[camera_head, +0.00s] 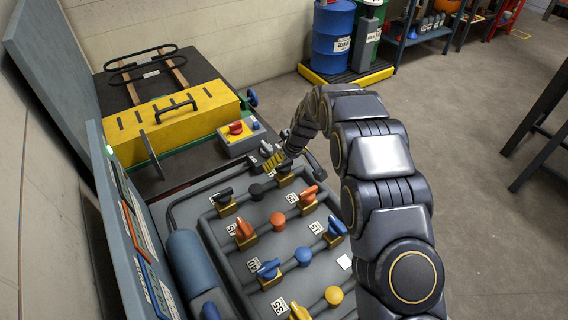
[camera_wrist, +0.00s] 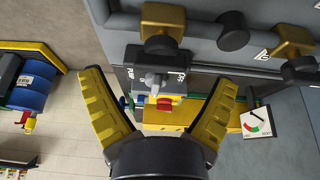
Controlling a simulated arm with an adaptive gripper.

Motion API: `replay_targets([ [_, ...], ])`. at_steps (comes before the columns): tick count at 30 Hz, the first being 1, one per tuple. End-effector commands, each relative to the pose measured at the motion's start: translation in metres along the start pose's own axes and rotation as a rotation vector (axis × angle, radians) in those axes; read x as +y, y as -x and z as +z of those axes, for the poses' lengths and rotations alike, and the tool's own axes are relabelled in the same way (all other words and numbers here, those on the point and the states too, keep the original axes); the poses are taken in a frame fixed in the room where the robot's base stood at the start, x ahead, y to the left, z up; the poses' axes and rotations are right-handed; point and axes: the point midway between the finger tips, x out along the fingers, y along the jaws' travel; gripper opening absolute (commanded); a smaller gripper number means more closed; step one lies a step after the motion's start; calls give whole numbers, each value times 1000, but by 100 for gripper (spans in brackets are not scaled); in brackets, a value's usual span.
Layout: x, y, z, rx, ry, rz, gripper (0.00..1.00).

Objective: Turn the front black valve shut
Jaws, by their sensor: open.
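Two black-handled valves with brass bodies stand in one row on the grey panel in the head view: one at the left (camera_head: 223,198) and one farther right (camera_head: 285,172). I cannot tell from the labels which is the front one. A round black knob (camera_head: 257,191) sits between them. My gripper (camera_head: 273,160) is open beside the right black valve, at the panel's far edge. In the wrist view my yellow fingers (camera_wrist: 160,82) are spread on either side of a grey selector lever (camera_wrist: 155,80), with no visible contact.
Orange valves (camera_head: 245,232), blue valves (camera_head: 268,268) and a yellow valve (camera_head: 300,312) crowd the panel nearer the camera. A control box with a red knob (camera_head: 236,128) lies just beyond the gripper. A yellow case (camera_head: 175,122) stands behind.

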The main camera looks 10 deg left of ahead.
Motion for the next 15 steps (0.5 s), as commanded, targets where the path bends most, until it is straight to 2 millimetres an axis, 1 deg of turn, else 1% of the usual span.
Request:
replay_targets([
  [1,-1,-10,2,-5,0,-3,88],
  [6,-1,-25,1,-2,1,-2,88],
  [14,0,-27,0,-2,0,-1,88],
  [15,0,-27,0,-2,0,-1,78],
])
